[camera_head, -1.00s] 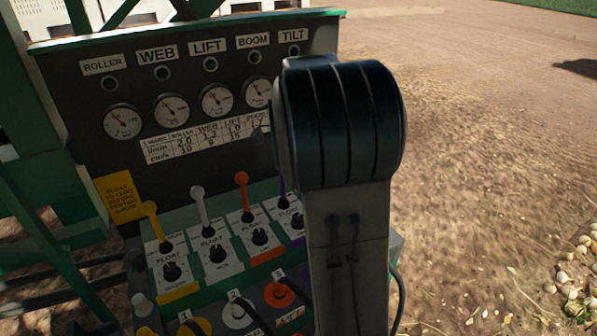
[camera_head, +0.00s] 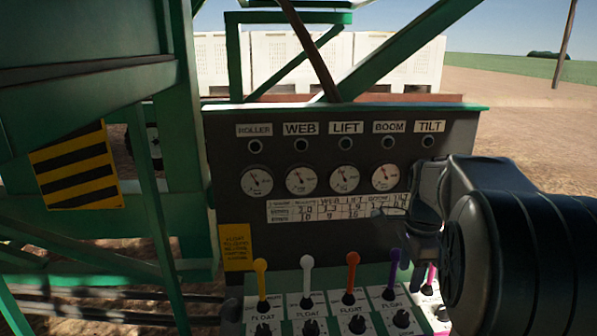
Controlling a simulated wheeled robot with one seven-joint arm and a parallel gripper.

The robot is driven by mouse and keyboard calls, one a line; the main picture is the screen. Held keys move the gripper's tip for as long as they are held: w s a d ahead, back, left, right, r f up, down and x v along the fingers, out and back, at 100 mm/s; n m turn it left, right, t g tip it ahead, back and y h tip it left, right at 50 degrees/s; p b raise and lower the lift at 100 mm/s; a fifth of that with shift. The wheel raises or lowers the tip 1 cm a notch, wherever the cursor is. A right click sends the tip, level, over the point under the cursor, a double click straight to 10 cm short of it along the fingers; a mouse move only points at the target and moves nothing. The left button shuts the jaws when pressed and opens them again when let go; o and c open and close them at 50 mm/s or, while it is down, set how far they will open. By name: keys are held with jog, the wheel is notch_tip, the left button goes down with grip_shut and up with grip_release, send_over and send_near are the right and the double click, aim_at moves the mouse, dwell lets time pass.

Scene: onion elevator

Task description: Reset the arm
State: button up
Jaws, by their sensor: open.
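My gripper (camera_head: 402,232) is at the right of the head view, at the end of my dark, rounded arm. It is open, and I see nothing held in it. It is in front of the right part of the control panel (camera_head: 225,185), covering part of the printed table and the area below the TILT label. The tips lie close to the purple lever in the picture; I cannot tell whether they touch it.
Below the gauges stand a yellow lever (camera_head: 260,280), a white lever (camera_head: 307,275), an orange lever (camera_head: 352,275) and a purple lever (camera_head: 395,257). Green frame beams (camera_head: 178,150) stand left. White crates (camera_head: 300,62) stand behind. Open ground lies right.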

jog(key=s+a+f+n+t, duration=0.1)
jog(key=s+a+n, duration=0.5)
jog(key=s+n, duration=0.3)
jog(key=s+a+f+n+t, duration=0.1)
jog(key=s+a+f+n, duration=0.1)
jog(key=s+a+n, duration=0.4)
jog(key=s+n, duration=0.3)
jog(key=shift+a+n+t, duration=0.15)
jog(key=shift+n+t, duration=0.15)
jog(key=shift+n, duration=0.1)
